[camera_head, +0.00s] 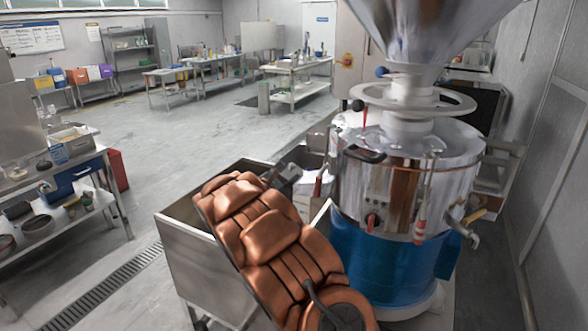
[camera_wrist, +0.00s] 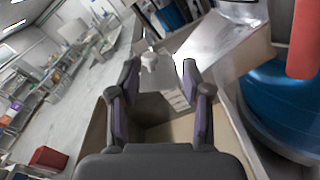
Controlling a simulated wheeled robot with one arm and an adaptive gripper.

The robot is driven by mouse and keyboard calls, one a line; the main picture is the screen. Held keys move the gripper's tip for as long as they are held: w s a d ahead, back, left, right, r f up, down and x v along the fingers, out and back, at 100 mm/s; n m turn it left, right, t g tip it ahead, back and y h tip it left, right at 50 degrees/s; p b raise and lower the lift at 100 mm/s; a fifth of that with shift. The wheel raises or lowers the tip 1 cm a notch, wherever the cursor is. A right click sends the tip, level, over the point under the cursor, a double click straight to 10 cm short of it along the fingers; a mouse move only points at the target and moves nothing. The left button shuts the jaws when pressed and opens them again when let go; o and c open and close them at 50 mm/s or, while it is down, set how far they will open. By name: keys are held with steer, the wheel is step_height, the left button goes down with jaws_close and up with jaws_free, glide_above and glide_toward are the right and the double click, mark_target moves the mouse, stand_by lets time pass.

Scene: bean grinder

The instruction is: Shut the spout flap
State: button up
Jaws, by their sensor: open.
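The grinder (camera_head: 400,190) has a polished steel drum on a blue base. Its metal spout (camera_wrist: 228,42) slopes down from the upper right in the wrist view. A pale grey plate (camera_wrist: 172,86), which looks like the spout flap, shows beyond and between my fingers, with a small white knob-like piece (camera_wrist: 148,60) at its left. I cannot tell the flap's angle. My gripper (camera_wrist: 160,74) is open, its two dark fingers apart and nothing visibly held. It is near the spout's mouth, above the bin. In the head view my copper arm hides most of it.
A square metal bin (camera_head: 203,262) stands left of the grinder, under my arm. A red bar (camera_wrist: 302,40) hangs close at the right in the wrist view. A steel bench (camera_head: 85,165) stands at the left. The floor (camera_head: 165,130) between is clear.

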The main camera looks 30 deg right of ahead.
mark_target(291, 166)
steer(key=shift+n+t, duration=0.3)
steer(key=shift+n, duration=0.2)
steer(key=shift+w+d+f+p, duration=0.2)
steer(key=shift+w+d+p, duration=0.3)
steer(key=shift+w+d, duration=0.55)
steer(key=shift+w+d+f+p, duration=0.2)
steer(key=shift+w+d+p, duration=0.35)
steer(key=shift+w+d, duration=0.5)
steer(key=shift+w+d+f+p, duration=0.2)
steer(key=shift+w+d+p, duration=0.3)
steer(key=shift+w+d, duration=0.55)
steer(key=shift+c, duration=0.5)
jaws_close()
